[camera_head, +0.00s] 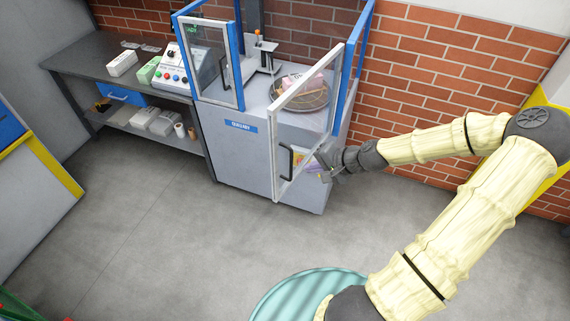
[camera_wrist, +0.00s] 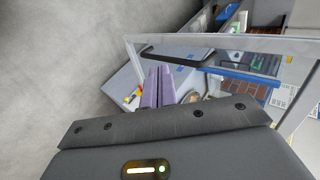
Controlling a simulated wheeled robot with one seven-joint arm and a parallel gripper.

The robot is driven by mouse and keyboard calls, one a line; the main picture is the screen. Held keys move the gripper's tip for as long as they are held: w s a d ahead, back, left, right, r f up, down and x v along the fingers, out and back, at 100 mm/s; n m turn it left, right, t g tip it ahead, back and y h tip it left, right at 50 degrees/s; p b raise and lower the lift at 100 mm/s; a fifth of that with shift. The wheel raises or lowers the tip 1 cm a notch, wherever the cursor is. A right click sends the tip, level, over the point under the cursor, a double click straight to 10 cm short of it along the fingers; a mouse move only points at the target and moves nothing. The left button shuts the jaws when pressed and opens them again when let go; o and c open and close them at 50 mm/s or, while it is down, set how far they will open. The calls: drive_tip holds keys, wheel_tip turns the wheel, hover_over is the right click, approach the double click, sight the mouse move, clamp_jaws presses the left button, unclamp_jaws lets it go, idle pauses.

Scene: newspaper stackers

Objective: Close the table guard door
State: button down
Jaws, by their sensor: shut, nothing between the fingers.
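The table guard door (camera_head: 307,123) is a clear panel in a pale frame with a dark handle (camera_head: 285,161). It stands swung open toward the front at the right of the guarded table (camera_head: 239,155). The left guard panel (camera_head: 214,61) has its own dark handle. My gripper (camera_head: 323,170) is at the outer right side of the open door, near its lower part; I cannot tell whether it touches. In the wrist view, the purple fingers (camera_wrist: 158,90) are shut together and empty, with the door frame (camera_wrist: 225,42) and handle (camera_wrist: 178,58) just beyond them.
A round tray (camera_head: 299,94) with items sits on the guarded table, beside a grey device (camera_head: 264,57). A dark workbench (camera_head: 88,58) with a button panel (camera_head: 175,72) stands at the left. A teal round object (camera_head: 305,292) is at the front. The floor before the table is clear.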

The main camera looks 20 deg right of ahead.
sight(276, 166)
drive_tip(key=p+x, duration=0.1)
drive_tip(key=x, duration=0.2)
drive_tip(key=w+r+p+x, duration=0.1)
drive_tip(key=p+x, duration=0.1)
drive_tip(key=x, duration=0.1)
drive_tip(key=a+p+x, duration=0.1)
drive_tip(key=x, duration=0.3)
drive_tip(key=shift+w+r, duration=0.25)
drive_tip(key=shift+r, duration=0.1)
drive_tip(key=shift+w+a+f+p, duration=0.15)
drive_tip(key=shift+w+a+p, duration=0.15)
drive_tip(key=shift+w+a, duration=0.1)
